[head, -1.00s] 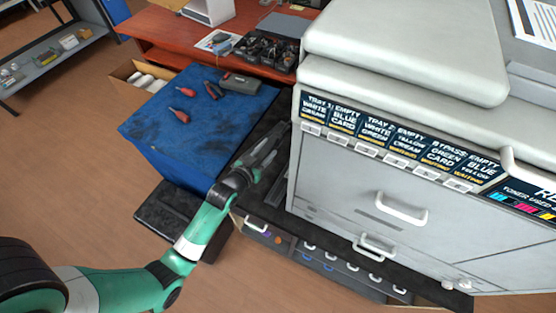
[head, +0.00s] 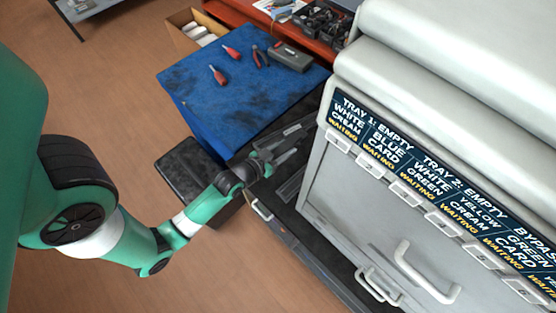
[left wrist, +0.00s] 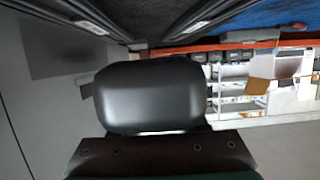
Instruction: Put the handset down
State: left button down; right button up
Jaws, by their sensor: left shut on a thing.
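My left gripper (head: 285,148) reaches in from the left, low between the blue-covered table and the grey copier. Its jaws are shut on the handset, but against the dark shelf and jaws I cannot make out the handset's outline. In the left wrist view a black rounded block (left wrist: 150,95) fills the middle; I cannot tell whether it is the handset or part of my gripper. My right gripper is not in view.
The copier (head: 355,185) with tray labels and handles stands close on the right. The blue-covered table (head: 265,95) holds red-handled tools (head: 218,75) and a grey case (head: 290,57). A black stool-like block (head: 190,165) stands beside it. Open floor lies left.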

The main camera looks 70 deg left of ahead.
pick_arm(q)
jog(key=s+f, duration=0.1)
jog(key=s+f+b, duration=0.1)
jog(key=f, duration=0.1)
jog(key=shift+d, duration=0.45)
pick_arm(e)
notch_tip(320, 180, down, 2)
pick_arm(q)
jog(key=f+b, duration=0.1)
jog(key=f, duration=0.1)
jog(key=f+b, duration=0.1)
jog(key=f, duration=0.1)
jog(key=shift+s+d+b, duration=0.15)
jog(key=shift+s+b, duration=0.2)
jog(key=shift+s, duration=0.05)
jog(key=shift+r, duration=0.1)
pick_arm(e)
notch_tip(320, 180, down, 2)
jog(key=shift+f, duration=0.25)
pick_arm(q)
jog(key=c, duration=0.9)
grip_release()
jog(key=shift+f, duration=0.25)
jog(key=o, duration=0.5)
jog(key=shift+c, duration=0.2)
